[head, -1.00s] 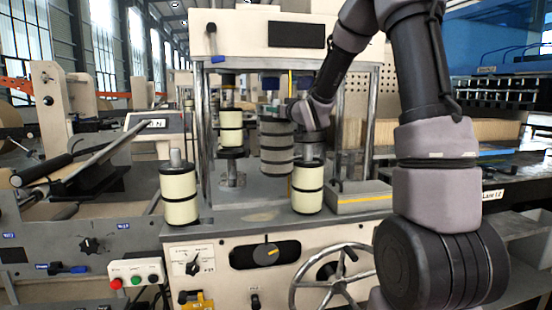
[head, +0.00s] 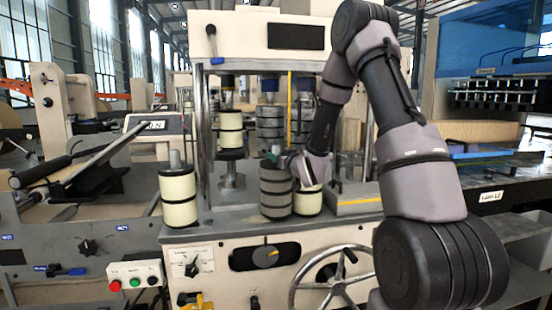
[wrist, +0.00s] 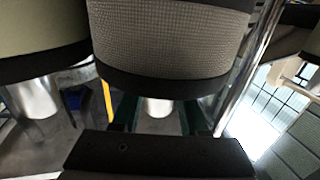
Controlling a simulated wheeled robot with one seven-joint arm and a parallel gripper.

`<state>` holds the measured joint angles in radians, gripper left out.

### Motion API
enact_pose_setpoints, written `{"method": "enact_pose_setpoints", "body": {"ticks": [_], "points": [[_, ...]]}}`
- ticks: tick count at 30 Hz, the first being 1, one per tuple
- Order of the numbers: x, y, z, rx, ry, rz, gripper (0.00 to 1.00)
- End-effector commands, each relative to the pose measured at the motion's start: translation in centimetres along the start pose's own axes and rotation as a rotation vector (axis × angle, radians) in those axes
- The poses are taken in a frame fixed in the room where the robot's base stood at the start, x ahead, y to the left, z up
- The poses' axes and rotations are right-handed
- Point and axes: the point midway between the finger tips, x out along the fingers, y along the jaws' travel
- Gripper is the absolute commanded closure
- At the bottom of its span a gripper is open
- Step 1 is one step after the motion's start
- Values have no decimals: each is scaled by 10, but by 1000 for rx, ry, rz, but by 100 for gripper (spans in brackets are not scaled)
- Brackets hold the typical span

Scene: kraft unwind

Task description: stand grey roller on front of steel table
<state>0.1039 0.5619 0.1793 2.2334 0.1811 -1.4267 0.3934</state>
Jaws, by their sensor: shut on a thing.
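The grey roller (head: 276,192), with dark bands, is upright at the front of the steel table (head: 236,222), between two cream rollers. Its base is at or very close to the table top; I cannot tell whether it touches. My gripper (head: 274,157) is at its top, shut on its spindle. In the wrist view the grey roller (wrist: 172,40) fills the upper middle, and its metal spindle lies between my gripper's fingers (wrist: 157,112).
A cream roller (head: 178,200) stands left of the grey one; another (head: 308,203) stands close on its right, partly behind my wrist. A further cream roller (head: 230,130) is behind on a post. More grey rollers (head: 270,125) show at the back. A handwheel (head: 335,280) is below.

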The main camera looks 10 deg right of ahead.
Motion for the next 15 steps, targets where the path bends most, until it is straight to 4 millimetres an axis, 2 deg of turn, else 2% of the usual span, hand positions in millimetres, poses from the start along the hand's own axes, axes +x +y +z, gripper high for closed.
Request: {"method": "enact_pose_setpoints", "body": {"ticks": [14, 15], "points": [[0, 0, 7, -1, 5, -1, 100], [0, 0, 9, 0, 1, 0, 49]]}}
